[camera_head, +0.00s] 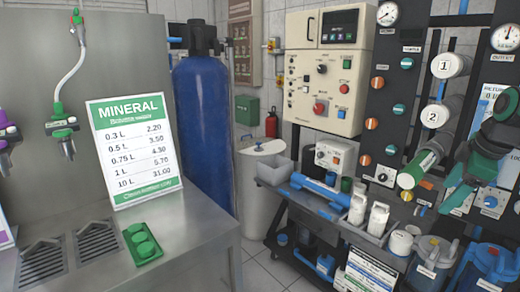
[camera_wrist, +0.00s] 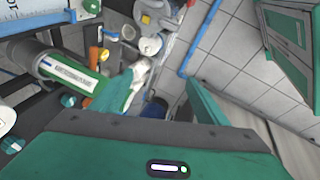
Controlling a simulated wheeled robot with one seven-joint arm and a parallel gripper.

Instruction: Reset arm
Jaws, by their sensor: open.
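My gripper (camera_wrist: 160,95) is open, with its two green fingers spread apart in the wrist view and nothing visible between them. My green and dark arm reaches in from the right edge in the head view, in front of the rack's dark panel (camera_head: 378,100). A green and white cylinder (camera_head: 420,168) sits tilted on the panel, below two white cylinders marked 1 (camera_head: 446,65) and 2 (camera_head: 435,115). The green and white cylinder also shows left of the fingers in the wrist view (camera_wrist: 72,72). The gripper appears apart from it. My arm hides part of the panel's right side.
A control box (camera_head: 325,75) stands behind. A steel counter (camera_head: 190,235) with a MINERAL price sign (camera_head: 135,150) is at left, beside a blue tank (camera_head: 203,125). Tiled floor lies between.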

